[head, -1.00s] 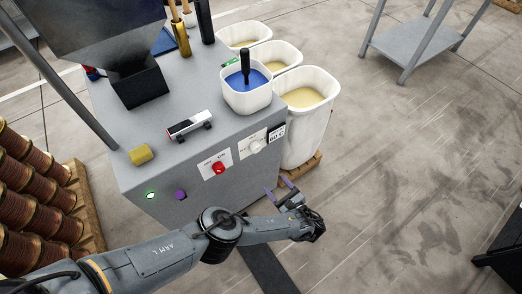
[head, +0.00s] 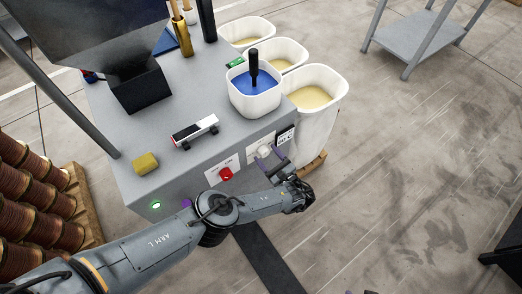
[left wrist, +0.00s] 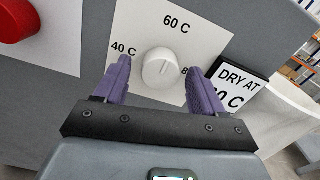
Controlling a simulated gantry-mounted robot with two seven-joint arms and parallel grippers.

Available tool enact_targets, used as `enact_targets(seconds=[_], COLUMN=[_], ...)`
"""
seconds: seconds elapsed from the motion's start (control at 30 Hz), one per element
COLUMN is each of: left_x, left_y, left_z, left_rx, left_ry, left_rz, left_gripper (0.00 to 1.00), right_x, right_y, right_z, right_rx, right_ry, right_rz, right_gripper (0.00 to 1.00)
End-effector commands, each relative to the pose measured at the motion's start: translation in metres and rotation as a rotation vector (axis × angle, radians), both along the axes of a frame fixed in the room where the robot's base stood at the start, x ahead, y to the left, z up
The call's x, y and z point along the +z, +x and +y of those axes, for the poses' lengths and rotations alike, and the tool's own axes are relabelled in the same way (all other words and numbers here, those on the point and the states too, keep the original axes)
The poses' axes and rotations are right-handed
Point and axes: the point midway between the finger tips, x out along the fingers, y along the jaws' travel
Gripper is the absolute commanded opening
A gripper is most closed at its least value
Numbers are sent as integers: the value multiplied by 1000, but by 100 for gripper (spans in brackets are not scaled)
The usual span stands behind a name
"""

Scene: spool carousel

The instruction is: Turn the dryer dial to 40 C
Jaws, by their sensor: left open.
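The dryer dial is a round white knob (left wrist: 160,68) on a white plate on the front of the grey machine. Its plate reads 40 C at left, 60 C at top and a partly hidden 8-something at right. A ridge runs across the knob; which mark it points to is hard to tell. The dial (head: 265,151) also shows in the head view. My left gripper (left wrist: 162,82) is open, its purple fingers on either side of the knob, with visible gaps.
A red knob (head: 226,174) sits left of the dial, with a green lit button (head: 155,205) further left. White bins (head: 318,105) stand right of the machine. A blue-filled tub (head: 254,95) stands on top. Small tips at the bottom edge may be my right gripper.

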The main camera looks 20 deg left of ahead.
Motion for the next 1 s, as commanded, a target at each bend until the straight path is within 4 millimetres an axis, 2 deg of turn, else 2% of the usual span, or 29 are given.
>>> enact_targets(seconds=[0.4,0.77,1.0], left_x=[0,0,0], left_y=[3,2,3], left_z=[1,1,1], left_rx=[-4,-3,-3], left_ry=[-2,-2,-11], left_rz=[0,0,-18], left_gripper=[68,13,13], right_x=[-1,-1,-1], right_y=[0,0,0], right_z=[0,-3,-2], right_rx=[-1,6,5], right_ry=[2,-11,-8], right_rz=[0,0,0], right_gripper=[43,43,43])
